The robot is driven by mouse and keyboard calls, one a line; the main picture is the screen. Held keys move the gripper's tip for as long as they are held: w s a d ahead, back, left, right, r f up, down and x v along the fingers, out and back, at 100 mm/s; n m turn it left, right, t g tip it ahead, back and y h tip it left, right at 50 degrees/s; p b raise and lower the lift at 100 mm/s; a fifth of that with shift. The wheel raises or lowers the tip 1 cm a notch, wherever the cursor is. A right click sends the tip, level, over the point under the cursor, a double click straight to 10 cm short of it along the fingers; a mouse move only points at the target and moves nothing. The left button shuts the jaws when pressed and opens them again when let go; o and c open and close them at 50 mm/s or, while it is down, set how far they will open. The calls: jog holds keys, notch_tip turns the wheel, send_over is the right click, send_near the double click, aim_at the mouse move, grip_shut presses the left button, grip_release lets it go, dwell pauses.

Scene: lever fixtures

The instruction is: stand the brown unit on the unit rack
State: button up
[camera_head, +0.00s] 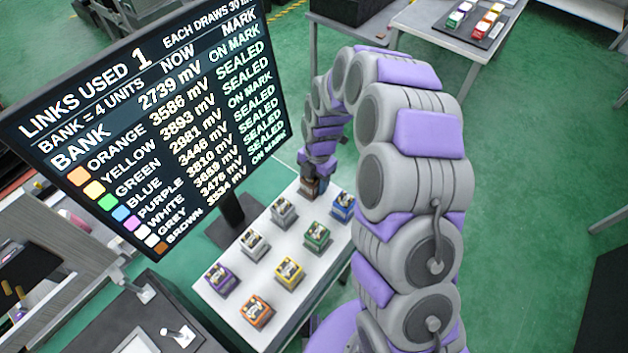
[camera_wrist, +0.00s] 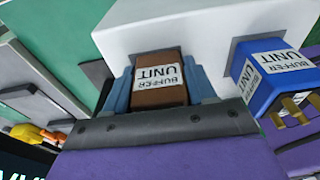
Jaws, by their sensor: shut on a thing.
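The brown unit (camera_wrist: 160,95) has a white "BUFFER UNIT" label and sits between the two blue-grey fingers of my gripper (camera_wrist: 160,84). The fingers are shut on its sides. In the head view my gripper (camera_head: 315,172) is at the far end of the white table (camera_head: 262,208), with the brown unit (camera_head: 310,189) small and partly hidden under it. I cannot tell whether the unit touches the table. No rack is clearly identifiable; a dark tray (camera_head: 474,28) with several small coloured blocks lies on a table at the top right.
Close beside the brown unit are a blue unit (camera_head: 343,206) and a grey unit (camera_head: 283,211). Green (camera_head: 316,237), yellow (camera_head: 288,273), orange (camera_head: 256,311), purple (camera_head: 220,279) and white (camera_head: 253,243) units share the table. A large screen (camera_head: 150,120) stands to the left. Open green floor lies right.

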jog(key=shift+a, duration=0.35)
jog(key=o, duration=0.8)
jog(key=shift+a, duration=0.15)
jog(key=o, duration=0.3)
jog(key=shift+d, duration=0.3)
jog(key=shift+o, duration=0.2)
jog(key=shift+d, duration=0.15)
notch_tip(320, 180, up, 12)
jog(key=w+p, duration=0.1)
jog(key=p, duration=0.1)
jog(key=shift+w+d, duration=0.2)
jog(key=shift+d, duration=0.15)
